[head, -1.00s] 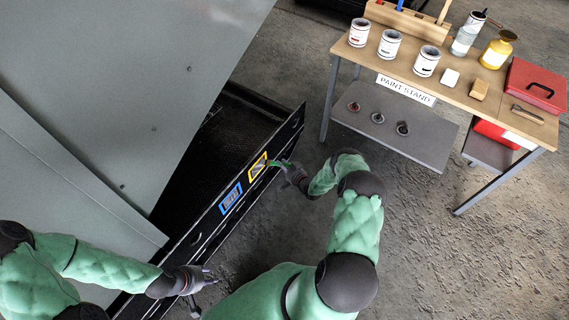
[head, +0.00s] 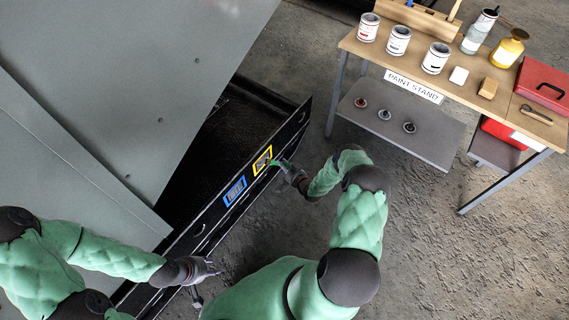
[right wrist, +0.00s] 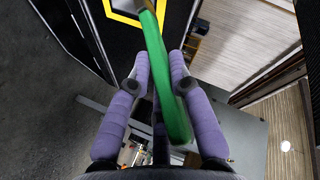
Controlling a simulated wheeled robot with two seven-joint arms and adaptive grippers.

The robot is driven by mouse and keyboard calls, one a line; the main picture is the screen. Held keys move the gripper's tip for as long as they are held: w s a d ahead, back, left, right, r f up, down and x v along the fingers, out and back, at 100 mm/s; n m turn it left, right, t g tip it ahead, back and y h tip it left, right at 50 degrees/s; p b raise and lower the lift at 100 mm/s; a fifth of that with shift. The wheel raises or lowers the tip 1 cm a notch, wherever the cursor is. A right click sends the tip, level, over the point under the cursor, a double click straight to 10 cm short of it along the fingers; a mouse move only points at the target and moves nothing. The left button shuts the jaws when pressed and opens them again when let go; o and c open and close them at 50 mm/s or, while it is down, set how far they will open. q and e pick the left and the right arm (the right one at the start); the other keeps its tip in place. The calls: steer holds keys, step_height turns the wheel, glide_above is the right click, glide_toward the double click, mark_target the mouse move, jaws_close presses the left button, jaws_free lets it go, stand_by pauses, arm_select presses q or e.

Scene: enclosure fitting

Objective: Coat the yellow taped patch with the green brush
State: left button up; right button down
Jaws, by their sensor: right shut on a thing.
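The yellow taped patch (head: 262,160) is a yellow frame on the side of a long black beam (head: 226,210). In the right wrist view its yellow edge (right wrist: 124,9) shows at the top. My right gripper (head: 290,169) is shut on the green brush (head: 279,164), just right of the patch. In the right wrist view the green handle (right wrist: 172,88) runs up between my fingers toward the patch. The brush tip is at the patch's right edge; I cannot tell whether it touches. My left gripper (head: 208,277) is empty with fingers apart, beside the beam's lower end.
A blue taped patch (head: 234,190) sits beside the yellow one on the beam. Large grey panels (head: 120,80) fill the left. The paint stand (head: 455,80) with cans, a yellow jar and a red toolbox stands at upper right. The floor between is clear.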

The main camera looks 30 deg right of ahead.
steer(key=a, duration=0.1)
steer(key=s+a, duration=0.1)
steer(key=a, duration=0.2)
steer(key=shift+s+a, duration=0.1)
steer(key=shift+s, duration=0.2)
stand_by(0.6)
steer(key=s+d, duration=0.2)
steer(key=s, duration=0.3)
steer(key=shift+s+d, duration=0.2)
steer(key=shift+s, duration=0.05)
stand_by(0.5)
steer(key=s, duration=0.1)
steer(key=s+d, duration=0.1)
steer(key=shift+s, duration=0.4)
